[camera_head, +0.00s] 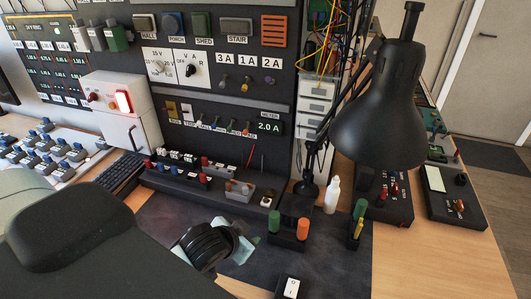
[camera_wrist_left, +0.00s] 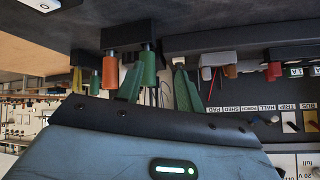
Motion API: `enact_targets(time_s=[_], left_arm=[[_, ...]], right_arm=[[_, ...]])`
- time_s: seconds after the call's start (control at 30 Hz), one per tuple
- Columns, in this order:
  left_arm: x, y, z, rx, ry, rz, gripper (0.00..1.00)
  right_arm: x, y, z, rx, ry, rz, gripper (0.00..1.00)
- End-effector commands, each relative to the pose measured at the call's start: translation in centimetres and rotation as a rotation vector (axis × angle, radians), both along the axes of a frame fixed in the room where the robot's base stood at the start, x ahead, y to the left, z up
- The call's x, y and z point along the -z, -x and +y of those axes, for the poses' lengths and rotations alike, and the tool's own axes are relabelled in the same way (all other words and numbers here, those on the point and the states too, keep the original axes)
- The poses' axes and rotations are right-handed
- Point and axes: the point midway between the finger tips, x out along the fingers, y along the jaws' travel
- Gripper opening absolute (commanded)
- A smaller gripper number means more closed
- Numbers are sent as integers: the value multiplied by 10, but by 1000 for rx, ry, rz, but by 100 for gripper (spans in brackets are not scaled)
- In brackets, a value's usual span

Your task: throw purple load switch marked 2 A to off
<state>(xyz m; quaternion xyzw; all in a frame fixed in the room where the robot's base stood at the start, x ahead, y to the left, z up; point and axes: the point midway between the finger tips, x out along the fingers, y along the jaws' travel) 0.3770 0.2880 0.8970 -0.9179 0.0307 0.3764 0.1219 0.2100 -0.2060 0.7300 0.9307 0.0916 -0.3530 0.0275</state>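Three small load switches hang under the labels 3 A, 1 A and 2 A on the dark wall panel in the head view. The switch under 2 A (camera_head: 269,80) is small; its purple colour and lever position cannot be made out. My left gripper (camera_head: 237,237) is low over the dark mat, well below and in front of the panel. Its two green-teal fingers stand apart with nothing visible between them; they also show in the left wrist view (camera_wrist_left: 158,82). My right gripper is not in view.
A black desk lamp (camera_head: 378,110) stands right of the panel. A green-topped post (camera_head: 274,218), an orange-topped post (camera_head: 303,229) and a white bottle (camera_head: 332,195) stand near my left gripper. Low terminal blocks (camera_head: 180,178) line the panel's foot. A white rocker switch (camera_head: 291,288) lies in front.

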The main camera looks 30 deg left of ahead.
Motion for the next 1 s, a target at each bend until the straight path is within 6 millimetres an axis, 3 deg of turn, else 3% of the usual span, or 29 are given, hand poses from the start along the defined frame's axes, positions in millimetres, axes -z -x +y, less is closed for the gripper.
enact_targets(time_s=[0.03,0.2,0.33,0.5,0.67,1.0], left_arm=[[-22,-28,12,3,-21,-77,37],[-106,-110,47,11,-55,-338,37],[-180,-155,74,18,-75,-527,37],[-256,-184,101,25,-89,-698,37],[-287,-191,111,29,-94,-765,37],[-291,-201,113,28,-92,-773,37]], right_arm=[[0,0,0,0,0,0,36],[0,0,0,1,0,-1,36],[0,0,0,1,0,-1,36],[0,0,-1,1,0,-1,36],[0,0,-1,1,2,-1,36],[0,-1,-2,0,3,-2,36]])
